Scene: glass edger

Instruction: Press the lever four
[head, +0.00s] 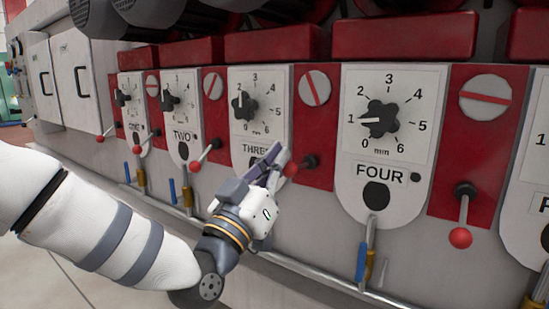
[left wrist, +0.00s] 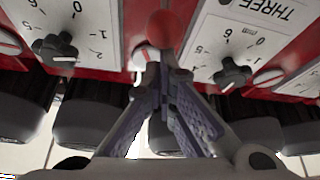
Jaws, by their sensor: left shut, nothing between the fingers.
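The panel marked FOUR (head: 377,200) has a white dial plate with a black knob. To its right, on a red strip, a lever with a red ball (head: 460,237) hangs down from a black pivot. My left gripper (head: 275,155) is shut and empty, in front of the THREE panel (head: 243,150) and well left of that lever. Its fingertips are close to the red ball (head: 290,169) of the lever between THREE and FOUR. In the left wrist view this red ball (left wrist: 164,28) shows just past the closed fingertips (left wrist: 164,75); I cannot tell whether they touch. My right gripper is not in view.
More dial panels with levers, such as TWO (head: 182,135), run along the machine to the left; another is cut off at the right. Blue and brass fittings (head: 362,262) and a metal rail (head: 320,280) lie below the panels. Red blocks (head: 405,37) overhang above.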

